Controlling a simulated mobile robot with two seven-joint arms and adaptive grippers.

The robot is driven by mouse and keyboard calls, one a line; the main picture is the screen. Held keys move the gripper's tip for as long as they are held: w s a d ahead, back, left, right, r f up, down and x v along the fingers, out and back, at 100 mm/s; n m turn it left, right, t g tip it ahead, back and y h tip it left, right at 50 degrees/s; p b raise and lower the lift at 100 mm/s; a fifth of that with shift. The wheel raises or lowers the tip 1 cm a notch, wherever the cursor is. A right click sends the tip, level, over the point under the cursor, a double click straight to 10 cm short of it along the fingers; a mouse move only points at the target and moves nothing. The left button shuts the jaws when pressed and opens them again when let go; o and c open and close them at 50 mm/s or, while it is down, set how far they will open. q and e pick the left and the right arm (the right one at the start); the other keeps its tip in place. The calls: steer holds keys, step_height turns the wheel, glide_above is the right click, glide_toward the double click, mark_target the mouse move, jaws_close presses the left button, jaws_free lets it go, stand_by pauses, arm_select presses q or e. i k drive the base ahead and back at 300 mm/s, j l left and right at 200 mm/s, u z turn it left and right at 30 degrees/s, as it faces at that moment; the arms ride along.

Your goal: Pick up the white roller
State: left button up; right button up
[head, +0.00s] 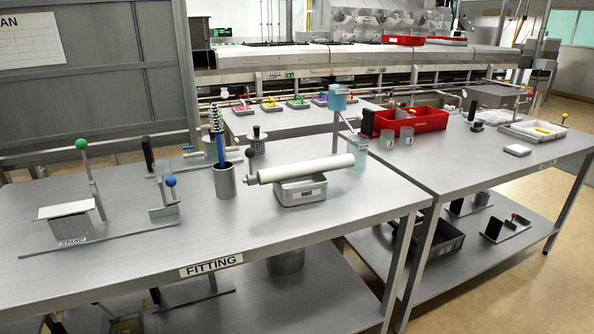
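Neither of my grippers is in view.
Left of the roller stands a metal cup (224,181) holding a blue-handled tool. A stand with a green knob (81,144) and a lever with a blue knob (170,181) are further left. A red bin (420,119) sits on the right table. The table front is clear.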

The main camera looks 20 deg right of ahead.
mark_target(280, 173)
steer(key=i+l+u, duration=0.2)
steer(key=i+l, duration=0.2)
steer(key=l, duration=0.25)
steer(key=i+l+u, duration=0.15)
steer(key=l, duration=0.2)
